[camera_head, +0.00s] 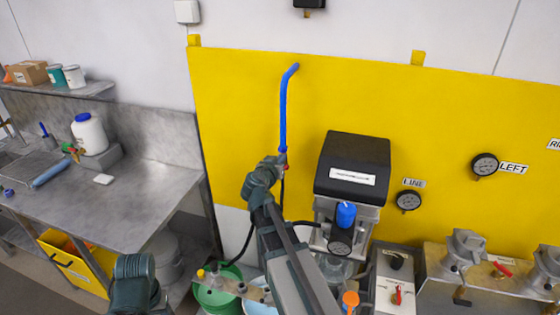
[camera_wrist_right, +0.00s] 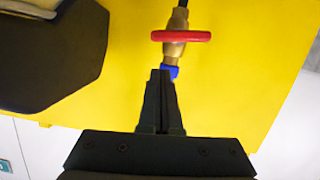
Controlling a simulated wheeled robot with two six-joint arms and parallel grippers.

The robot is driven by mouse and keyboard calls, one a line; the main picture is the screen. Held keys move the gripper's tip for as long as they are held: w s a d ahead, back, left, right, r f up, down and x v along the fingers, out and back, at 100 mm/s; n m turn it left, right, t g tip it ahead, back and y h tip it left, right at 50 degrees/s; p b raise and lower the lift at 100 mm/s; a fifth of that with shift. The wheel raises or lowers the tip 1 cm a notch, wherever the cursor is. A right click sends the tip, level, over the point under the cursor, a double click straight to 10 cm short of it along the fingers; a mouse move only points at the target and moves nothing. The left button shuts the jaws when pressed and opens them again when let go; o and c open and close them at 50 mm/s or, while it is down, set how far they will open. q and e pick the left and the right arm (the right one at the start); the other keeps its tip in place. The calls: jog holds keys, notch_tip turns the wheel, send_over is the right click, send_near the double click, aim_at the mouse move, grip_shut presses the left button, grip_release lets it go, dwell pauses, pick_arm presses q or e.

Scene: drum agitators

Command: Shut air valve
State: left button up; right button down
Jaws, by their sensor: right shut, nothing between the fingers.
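The air valve (camera_wrist_right: 178,45) has a brass body and a red handle (camera_wrist_right: 181,36) lying crosswise to the line in the right wrist view. A blue pipe end (camera_wrist_right: 170,72) joins it on the gripper side and a black hose on the far side. In the head view the blue pipe (camera_head: 284,115) runs down the yellow panel to the valve, which my right gripper (camera_head: 280,158) and wrist mostly hide. My right gripper (camera_wrist_right: 162,75) is shut and empty, its tips beside the blue pipe end, short of the handle; contact cannot be told.
A black-topped unit (camera_head: 353,150) with a blue knob stands close right of the valve. A control box (camera_head: 390,275) and a metal manifold (camera_head: 470,285) with other red handles are lower right. A steel bench (camera_head: 130,195) and a green bucket (camera_head: 215,290) are left.

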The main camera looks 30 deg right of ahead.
jog(key=p+v, duration=0.2)
jog(key=v, duration=0.8)
jog(key=shift+r, duration=0.45)
jog(key=c, duration=1.5)
grip_release()
jog(key=shift+w+a, duration=0.1)
jog(key=shift+a, duration=0.05)
jog(key=o, duration=1.5)
notch_tip(320, 180, down, 10)
jog(key=w+n+t+h+b, duration=0.1)
jog(key=t+b, duration=0.1)
jog(key=b, duration=1.3)
jog(key=shift+w+d+h, duration=0.3)
jog(key=shift+d+h, duration=0.1)
jog(key=shift+d, duration=0.05)
pick_arm(q)
notch_tip(320, 180, down, 12)
jog(key=shift+a+r, duration=0.15)
jog(key=shift+a, duration=0.05)
pick_arm(e)
jog(key=x, duration=1.4)
jog(key=shift+r, duration=0.25)
pick_arm(q)
jog(key=shift+w, duration=0.1)
pick_arm(e)
jog(key=shift+a, duration=0.1)
